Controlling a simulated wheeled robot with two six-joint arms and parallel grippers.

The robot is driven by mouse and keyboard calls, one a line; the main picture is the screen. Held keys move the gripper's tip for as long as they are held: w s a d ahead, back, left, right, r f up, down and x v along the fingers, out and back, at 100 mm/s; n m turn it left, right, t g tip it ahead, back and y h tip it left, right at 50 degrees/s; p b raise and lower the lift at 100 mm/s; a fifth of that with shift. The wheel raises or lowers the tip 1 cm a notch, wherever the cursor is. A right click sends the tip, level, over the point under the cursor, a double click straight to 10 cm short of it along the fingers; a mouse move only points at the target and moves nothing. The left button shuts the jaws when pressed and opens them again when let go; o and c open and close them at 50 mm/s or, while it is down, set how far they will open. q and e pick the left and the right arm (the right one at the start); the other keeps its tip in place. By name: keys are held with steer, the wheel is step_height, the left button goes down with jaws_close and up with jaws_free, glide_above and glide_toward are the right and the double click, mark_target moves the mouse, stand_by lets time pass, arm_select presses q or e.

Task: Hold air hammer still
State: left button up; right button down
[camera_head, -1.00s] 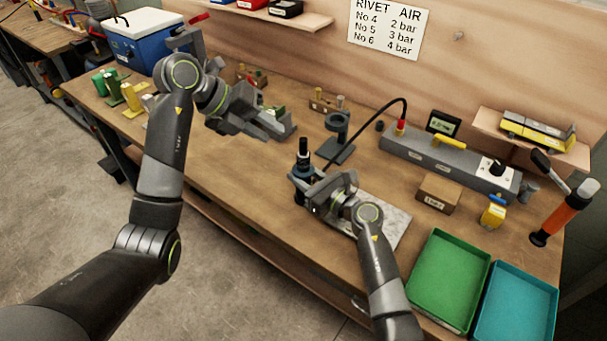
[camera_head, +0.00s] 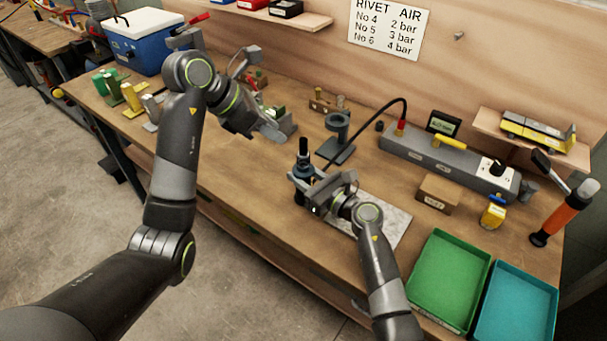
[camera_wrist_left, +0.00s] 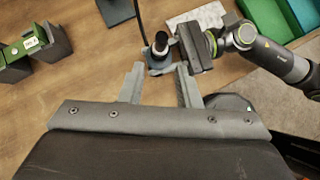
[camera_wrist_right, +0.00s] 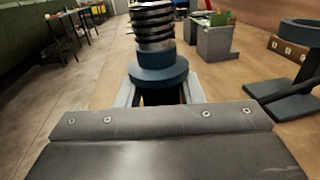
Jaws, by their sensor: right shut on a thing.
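The air hammer (camera_head: 303,165) stands upright, a dark tool with a blue collar. My right gripper (camera_head: 303,190) is shut around it near the front of the bench. The right wrist view shows its coiled spring and blue collar (camera_wrist_right: 157,72) just above the fingers; its lower part is hidden. My left gripper (camera_head: 268,128) is open and empty, above the bench to the upper left of the hammer. In the left wrist view, the hammer (camera_wrist_left: 160,44) lies beyond the spread fingers, apart from them.
A grey plate (camera_head: 390,222) lies beside the hammer. A ring stand (camera_head: 338,125) stands behind it, and a black hose arches to the grey console (camera_head: 450,160). Green (camera_head: 448,275) and teal (camera_head: 515,305) trays are at right. Small grey blocks (camera_head: 283,121) sit near my left gripper.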

mark_target(303, 152)
arm_select(q)
steer(key=x, duration=0.8)
jaws_close()
